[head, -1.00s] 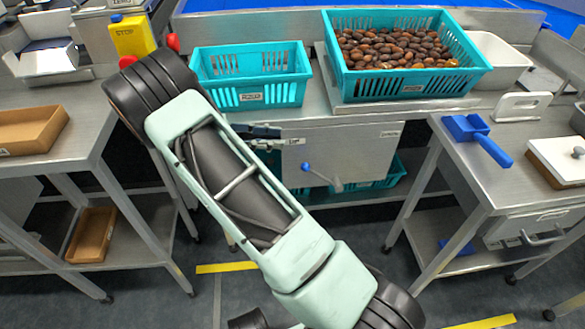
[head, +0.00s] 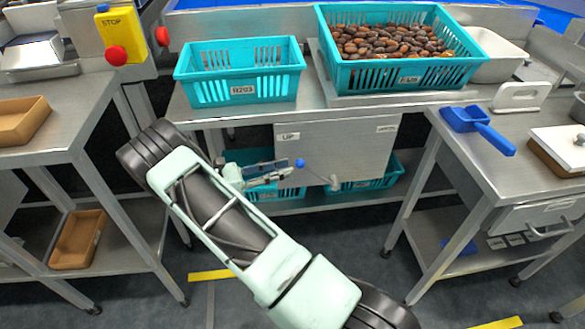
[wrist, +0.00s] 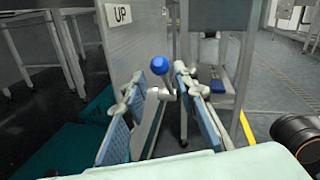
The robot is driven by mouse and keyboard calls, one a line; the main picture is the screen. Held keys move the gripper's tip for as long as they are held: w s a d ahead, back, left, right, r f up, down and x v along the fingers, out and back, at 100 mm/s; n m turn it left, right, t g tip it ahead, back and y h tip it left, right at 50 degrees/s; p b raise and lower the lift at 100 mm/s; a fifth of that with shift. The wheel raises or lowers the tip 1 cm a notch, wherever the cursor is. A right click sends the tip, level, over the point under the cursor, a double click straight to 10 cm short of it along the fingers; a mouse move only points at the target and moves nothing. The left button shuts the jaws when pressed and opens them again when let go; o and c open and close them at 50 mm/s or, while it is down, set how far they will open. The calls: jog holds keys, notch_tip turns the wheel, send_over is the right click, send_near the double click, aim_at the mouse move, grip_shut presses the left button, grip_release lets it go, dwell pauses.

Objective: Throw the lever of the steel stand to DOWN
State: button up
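The steel stand carries a grey front panel (head: 350,145) with an "UP" label (head: 288,136) at its upper left and a second label, too small to read, at its upper right. Its lever has a blue ball knob (head: 299,163) on a grey arm (head: 318,175) that slopes up and left from a pivot near the panel's lower edge. My gripper (head: 290,170) is just left of the knob. In the wrist view my gripper (wrist: 160,82) is open, and the knob (wrist: 160,65) shows between its fingertips. I cannot tell whether a finger touches the lever.
On the stand are an empty teal crate (head: 240,89) and a teal crate of dates (head: 462,75). Teal crates (head: 370,184) lie on the shelf below. A right table holds a blue scoop (head: 480,127); a yellow stop box (head: 121,40) stands at the left.

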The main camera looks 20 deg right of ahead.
jog(key=shift+s+d, duration=0.2)
jog(key=shift+d, duration=1.55)
grip_shut()
